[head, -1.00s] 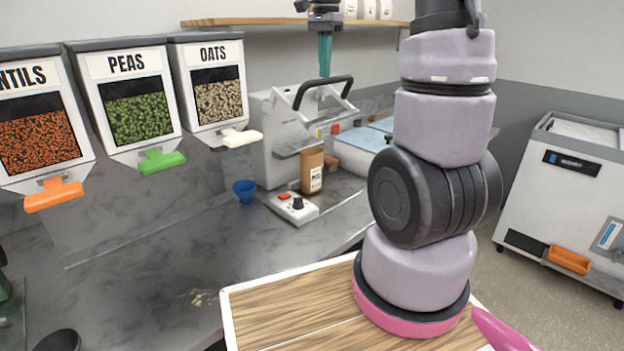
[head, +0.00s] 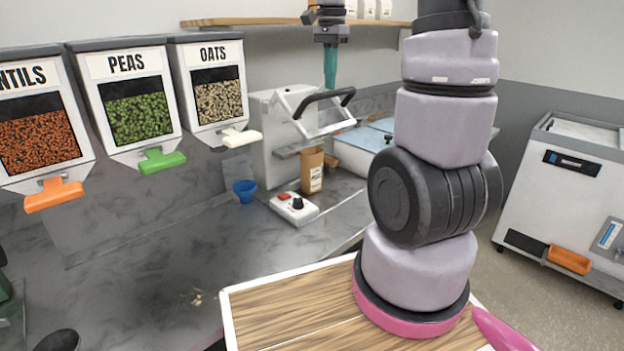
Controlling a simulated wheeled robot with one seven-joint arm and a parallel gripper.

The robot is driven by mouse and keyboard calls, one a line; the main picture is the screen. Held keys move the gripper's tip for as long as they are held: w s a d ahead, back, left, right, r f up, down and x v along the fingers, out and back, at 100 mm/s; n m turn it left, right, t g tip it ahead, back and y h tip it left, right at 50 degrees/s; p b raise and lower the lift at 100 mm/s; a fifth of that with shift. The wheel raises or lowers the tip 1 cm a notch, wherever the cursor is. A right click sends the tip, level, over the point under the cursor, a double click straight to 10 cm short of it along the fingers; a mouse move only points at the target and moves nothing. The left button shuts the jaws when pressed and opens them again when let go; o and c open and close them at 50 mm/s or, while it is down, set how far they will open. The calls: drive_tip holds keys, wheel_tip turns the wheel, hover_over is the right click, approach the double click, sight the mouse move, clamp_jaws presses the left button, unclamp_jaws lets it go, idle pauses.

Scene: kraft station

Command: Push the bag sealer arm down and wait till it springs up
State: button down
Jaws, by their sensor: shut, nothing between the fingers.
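The bag sealer (head: 280,130) is a pale box-shaped machine on the counter. Its arm is a silver frame with a black handle bar (head: 322,101), and it is raised partway. My gripper (head: 330,87) hangs above it, teal fingers shut and pointing down. The fingertips meet the handle bar in the picture, and their very ends are hard to make out behind it; contact looks likely but is not certain. A brown paper bag (head: 312,172) with a pale label stands upright at the sealer's front, its top at the sealing jaw.
A control box (head: 294,207) with a red switch and black knob sits before the sealer, beside a blue cup (head: 245,190). Dispensers of lentils, peas (head: 140,117) and oats (head: 218,103) hang left. A wooden shelf (head: 260,21) runs above.

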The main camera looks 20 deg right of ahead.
sight(334, 91)
drive_tip(key=shift+f, duration=0.1)
drive_tip(key=shift+s+d+f, duration=0.15)
drive_tip(key=shift+s+f, duration=0.2)
drive_tip(key=shift+f, duration=0.4)
drive_tip(key=shift+s+d+f, duration=0.1)
drive_tip(key=shift+s+f, duration=0.2)
drive_tip(key=shift+f, duration=0.4)
drive_tip(key=shift+s+d+f, duration=0.1)
drive_tip(key=shift+s+f, duration=0.05)
drive_tip(key=shift+f, duration=0.65)
drive_tip(key=shift+s+f, duration=0.15)
drive_tip(key=shift+f, duration=0.6)
drive_tip(key=shift+f, duration=1.55)
